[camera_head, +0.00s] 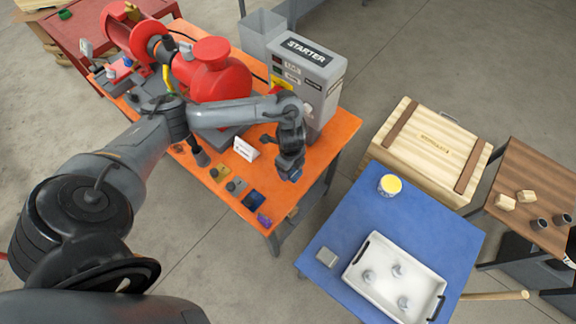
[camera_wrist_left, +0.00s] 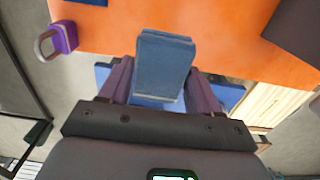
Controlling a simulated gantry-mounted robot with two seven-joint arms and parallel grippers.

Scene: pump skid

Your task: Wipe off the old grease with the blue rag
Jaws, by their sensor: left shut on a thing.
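My left gripper (camera_head: 290,173) is over the right part of the orange skid table (camera_head: 335,131), in front of the grey starter box. In the left wrist view, my left gripper (camera_wrist_left: 160,88) is shut on the folded blue rag (camera_wrist_left: 163,62), which sticks out past the fingers. The rag is hard to make out in the head view. A small dark brown patch (camera_head: 178,149) marks the orange top near the pump; I cannot tell if it is the old grease. My right gripper is not in view.
The starter box (camera_head: 313,87) and red pump (camera_head: 214,75) stand on the orange table. A small white sign (camera_head: 246,149) and purple padlock (camera_head: 264,219) are near its front. A blue table (camera_head: 440,233) holds a white tray (camera_head: 375,299) and yellow-topped tub (camera_head: 390,185).

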